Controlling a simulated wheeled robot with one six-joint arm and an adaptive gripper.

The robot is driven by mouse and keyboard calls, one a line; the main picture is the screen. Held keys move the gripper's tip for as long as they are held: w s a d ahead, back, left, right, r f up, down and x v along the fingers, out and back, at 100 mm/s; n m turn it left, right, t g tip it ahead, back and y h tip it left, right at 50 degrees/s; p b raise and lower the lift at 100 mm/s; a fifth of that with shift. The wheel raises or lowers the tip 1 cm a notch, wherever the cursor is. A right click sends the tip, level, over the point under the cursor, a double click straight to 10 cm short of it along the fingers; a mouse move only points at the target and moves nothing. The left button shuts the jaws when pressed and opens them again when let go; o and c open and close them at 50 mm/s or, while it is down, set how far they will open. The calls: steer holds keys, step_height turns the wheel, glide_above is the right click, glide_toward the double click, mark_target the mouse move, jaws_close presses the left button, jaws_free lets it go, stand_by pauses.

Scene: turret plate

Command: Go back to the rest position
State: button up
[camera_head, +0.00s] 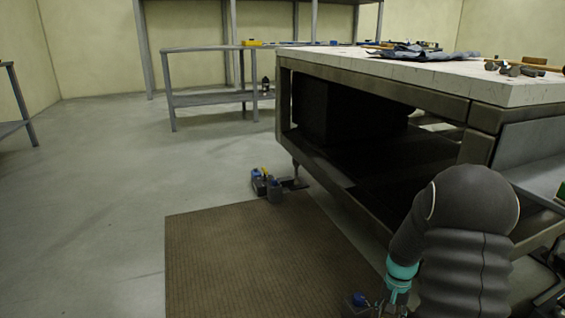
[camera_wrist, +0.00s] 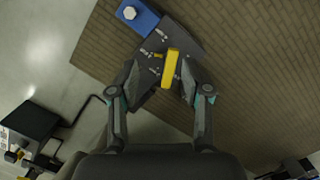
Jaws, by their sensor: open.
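My gripper (camera_wrist: 160,78) is open in the wrist view, its two fingers spread on either side of a dark device with a yellow bar (camera_wrist: 171,68). A blue block with a pale bolt head (camera_wrist: 134,13) adjoins the dark plate. The device appears to be on the brown mat; I cannot tell whether the fingers touch it. In the head view my arm reaches down at the lower right, and its gripper is mostly cut off by the bottom edge. A blue part (camera_head: 360,299) shows beside it there.
The brown mat (camera_head: 250,255) lies on the grey floor. A heavy workbench (camera_head: 450,82) with tools on top stands close behind and right of my arm. Small blue and yellow devices (camera_head: 266,184) stand by its leg. A shelf unit (camera_head: 210,99) is farther back. Floor at left is clear.

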steer(key=s+a+r+n+t+p, duration=0.2)
steer(key=s+a+r, duration=0.2)
steer(key=s+r, duration=0.3)
steer(key=s+a+r+n+t+p, duration=0.1)
steer(key=s+a+r, duration=0.4)
steer(key=r, duration=1.1)
steer(key=s+a+r+n+t+p, duration=0.2)
steer(key=s+a+r+t+p, duration=0.1)
steer(key=s+r, duration=0.6)
step_height(320, 180, up, 4)
steer(key=shift+s+a+f+n+t+p, duration=0.2)
steer(key=shift+s+a+n+t+p, duration=0.3)
steer(key=shift+a, duration=0.75)
steer(key=shift+w, duration=0.15)
